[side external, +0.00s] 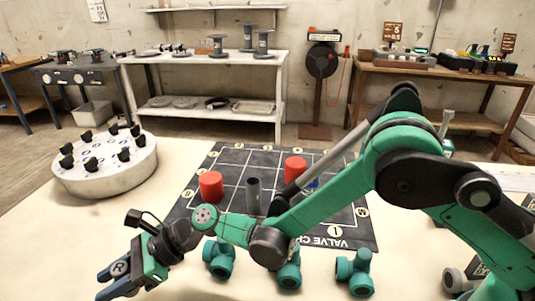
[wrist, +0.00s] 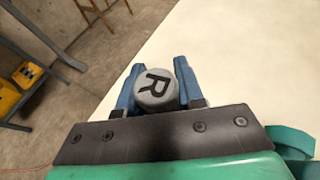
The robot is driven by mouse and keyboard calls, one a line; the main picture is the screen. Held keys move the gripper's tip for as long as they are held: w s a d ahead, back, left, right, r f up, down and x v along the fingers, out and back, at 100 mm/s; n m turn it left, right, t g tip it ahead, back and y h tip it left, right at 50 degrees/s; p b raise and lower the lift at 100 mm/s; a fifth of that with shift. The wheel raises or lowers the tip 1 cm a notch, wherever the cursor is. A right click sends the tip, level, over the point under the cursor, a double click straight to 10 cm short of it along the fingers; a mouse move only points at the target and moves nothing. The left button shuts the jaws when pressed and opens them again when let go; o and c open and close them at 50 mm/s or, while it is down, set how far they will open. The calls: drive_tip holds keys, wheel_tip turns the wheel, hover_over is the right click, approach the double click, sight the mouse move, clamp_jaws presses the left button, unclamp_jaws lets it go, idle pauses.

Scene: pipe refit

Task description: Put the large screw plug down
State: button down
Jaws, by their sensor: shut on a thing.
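My gripper (side external: 112,279) is at the lower left of the side external view, low over the front-left of the cream table. In the side external view the R face of the plug (side external: 119,268) shows between the fingers. I cannot tell how far the plug is above the table; its underside is hidden.
A dark gridded mat (side external: 232,157) bears two red cylinders (side external: 211,187) and a dark grey tube (side external: 253,196). Three teal pipe fittings (side external: 219,259) stand along its front. A white round stand (side external: 105,180) with black knobs is behind my gripper. The table edge (wrist: 140,58) shows in the wrist view.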

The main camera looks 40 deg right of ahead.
drive_tip(key=shift+f, duration=1.85)
drive_tip(key=shift+f, duration=0.15)
drive_tip(key=c, duration=0.5)
unclamp_jaws()
drive_tip(key=shift+c, duration=0.2)
